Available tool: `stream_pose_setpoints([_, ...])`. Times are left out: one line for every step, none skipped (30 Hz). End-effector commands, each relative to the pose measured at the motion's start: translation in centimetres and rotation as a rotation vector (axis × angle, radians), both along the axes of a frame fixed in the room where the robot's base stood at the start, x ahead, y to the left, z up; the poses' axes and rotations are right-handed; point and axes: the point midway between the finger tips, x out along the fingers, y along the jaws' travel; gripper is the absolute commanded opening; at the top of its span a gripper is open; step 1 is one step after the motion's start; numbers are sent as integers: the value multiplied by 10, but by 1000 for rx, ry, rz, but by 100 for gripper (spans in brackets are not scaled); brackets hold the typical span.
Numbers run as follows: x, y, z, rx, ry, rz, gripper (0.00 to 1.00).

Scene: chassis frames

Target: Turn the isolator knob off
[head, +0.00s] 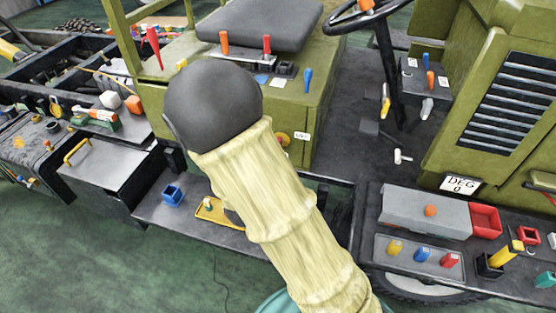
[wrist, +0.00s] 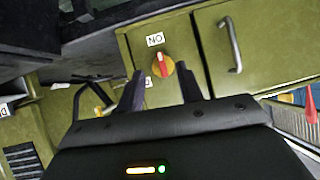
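The isolator knob (wrist: 162,66) is a red bar on a round yellow disc, set on a green panel. In the wrist view its bar points roughly up and down, and a white label (wrist: 155,40) beside it reads as an upside-down "ON". My gripper (wrist: 160,69) is open, with its two dark fingers apart and nothing between them. The knob appears in the gap between the fingertips, seemingly ahead of them; contact cannot be made out. In the head view the knob (head: 283,138) shows just right of my arm, on the green box under the seat, and my gripper is hidden.
A grey handle (wrist: 231,45) stands out from the panel beside the knob. The black seat (head: 262,22) and several coloured levers sit above the green box. A steering column (head: 388,65) stands to the right. Dark floor lies between the box and column.

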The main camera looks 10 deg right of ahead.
Motion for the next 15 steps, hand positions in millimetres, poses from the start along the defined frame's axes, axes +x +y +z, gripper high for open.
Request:
stream_pose_setpoints([1,3,-25,-47,-53,-13,36])
stream_pose_setpoints([1,3,-29,-74,-91,-25,36])
stream_pose_setpoints([1,4,-34,-112,-144,-39,36])
stream_pose_setpoints([1,5,-37,-143,-186,-48,36])
stream_pose_setpoints([0,6,-39,-173,-225,-56,36])
stream_pose_setpoints([-1,8,-41,-210,-278,-65,36])
stream_pose_setpoints([-3,9,-41,-237,-315,-71,36])
stream_pose_setpoints([-4,10,-41,-259,-348,-75,36])
stream_pose_setpoints([-6,12,-40,-286,-387,-79,36])
stream_pose_setpoints([-7,13,-38,-302,-410,-82,36])
stream_pose_setpoints([-8,14,-37,-314,-429,-84,36])
stream_pose_setpoints([-9,14,-35,-326,-447,-87,36])
stream_pose_setpoints([-10,15,-33,-332,-454,-88,36])
stream_pose_setpoints([-10,15,-32,-334,-459,-88,36])
stream_pose_setpoints([-10,15,-30,-335,-460,-89,36])
